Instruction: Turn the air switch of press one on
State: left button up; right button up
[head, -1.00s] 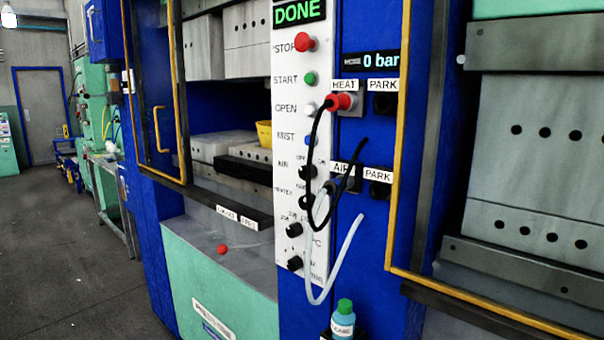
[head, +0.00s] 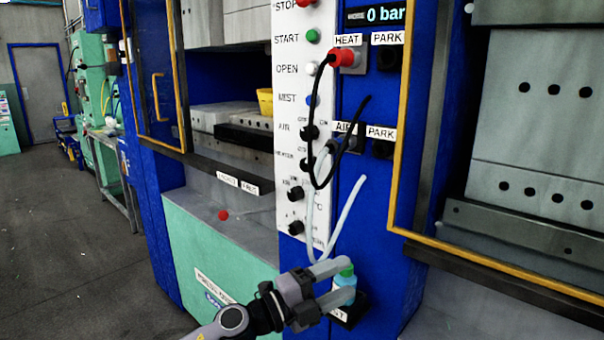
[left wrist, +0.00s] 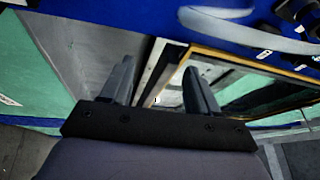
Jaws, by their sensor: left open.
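The air switch (head: 309,132) is a black knob beside the AIR label on the press's white control panel (head: 287,150). Its setting is too small to read, and a black cable hangs close beside it. My left gripper (head: 347,279) is open, below the panel and well below the air switch. My right gripper is not in view.
The black cable runs from a red plug (head: 341,57) at the HEAT socket. A pale hose (head: 345,215) loops beside the lower knobs. A yellow-framed guard (head: 398,130) stands to the right. More knobs (head: 296,194) sit below the air switch. Open floor (head: 60,230) lies left.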

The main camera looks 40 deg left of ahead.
pick_arm(q)
notch_tip(320, 180, up, 6)
jog(key=w+a+m+g+h, duration=0.1)
jog(key=w+a+m, duration=0.1)
jog(key=m, duration=0.4)
jog(key=m+t+y+b, duration=0.1)
jog(key=m+y+b, duration=0.1)
jog(key=m+y, duration=0.5)
send_near(304, 135)
jog(key=w+d+n+y, duration=0.1)
jog(key=w+n+y, duration=0.1)
jog(key=w, duration=0.1)
jog(key=shift+h, duration=0.3)
jog(key=w, duration=0.1)
jog(key=w+p, duration=0.2)
jog(key=w, duration=0.1)
jog(key=shift+w+d+r, duration=0.15)
jog(key=shift+d+r, duration=0.05)
jog(key=shift+d, duration=0.15)
jog(key=shift+w+f+p, duration=0.2)
jog(key=shift+w+p, duration=0.3)
jog(key=shift+w, duration=0.4)
jog(key=shift+m, duration=0.3)
jog(key=c, duration=1)
